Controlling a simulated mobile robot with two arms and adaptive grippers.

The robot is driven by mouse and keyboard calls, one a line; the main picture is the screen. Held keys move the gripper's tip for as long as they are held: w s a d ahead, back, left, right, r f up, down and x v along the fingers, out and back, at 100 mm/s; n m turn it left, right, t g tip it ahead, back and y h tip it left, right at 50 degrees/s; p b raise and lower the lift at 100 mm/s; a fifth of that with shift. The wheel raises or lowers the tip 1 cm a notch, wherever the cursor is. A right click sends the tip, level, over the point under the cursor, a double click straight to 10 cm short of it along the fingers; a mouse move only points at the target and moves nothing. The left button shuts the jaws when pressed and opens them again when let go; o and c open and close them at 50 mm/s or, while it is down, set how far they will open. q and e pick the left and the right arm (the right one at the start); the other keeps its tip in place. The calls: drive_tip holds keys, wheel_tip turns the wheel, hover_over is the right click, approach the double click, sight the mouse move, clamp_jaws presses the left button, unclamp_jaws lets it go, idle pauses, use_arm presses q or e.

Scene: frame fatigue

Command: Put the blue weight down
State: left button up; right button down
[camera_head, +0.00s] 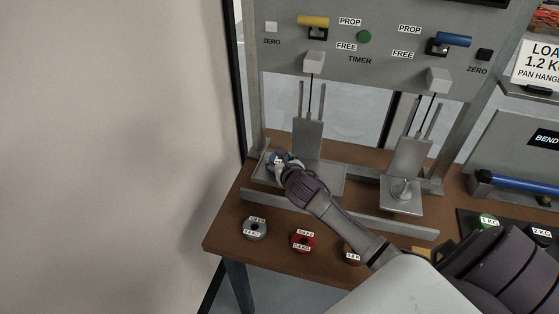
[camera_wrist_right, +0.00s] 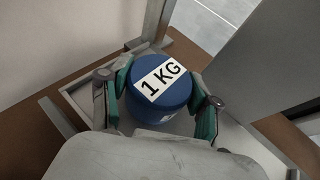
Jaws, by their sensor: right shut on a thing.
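The blue weight (camera_wrist_right: 158,88) is a short cylinder with a white "1 KG" label on top. In the right wrist view it is upright between the two fingers of my right gripper (camera_wrist_right: 160,102), which is shut on its sides. In the head view my right gripper (camera_head: 280,161) is at the left end of the left metal tray (camera_head: 328,183), and the blue weight there is mostly hidden. The weight is over or on this tray; I cannot tell if it touches it. My left gripper is not in view.
A grey weight (camera_head: 255,229), a red weight (camera_head: 303,241) and a brown weight (camera_head: 352,252) stand along the front of the wooden table (camera_head: 227,239). Yellow (camera_head: 314,21) and blue (camera_head: 454,39) levers are on the panel above.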

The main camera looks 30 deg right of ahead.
drive_tip(key=shift+w+r, duration=0.1)
drive_tip(key=shift+r, duration=0.05)
drive_tip(key=shift+c, duration=1.2)
unclamp_jaws()
drive_tip(key=shift+f, duration=0.2)
drive_tip(key=v, duration=1.2)
drive_tip(key=shift+s, duration=0.2)
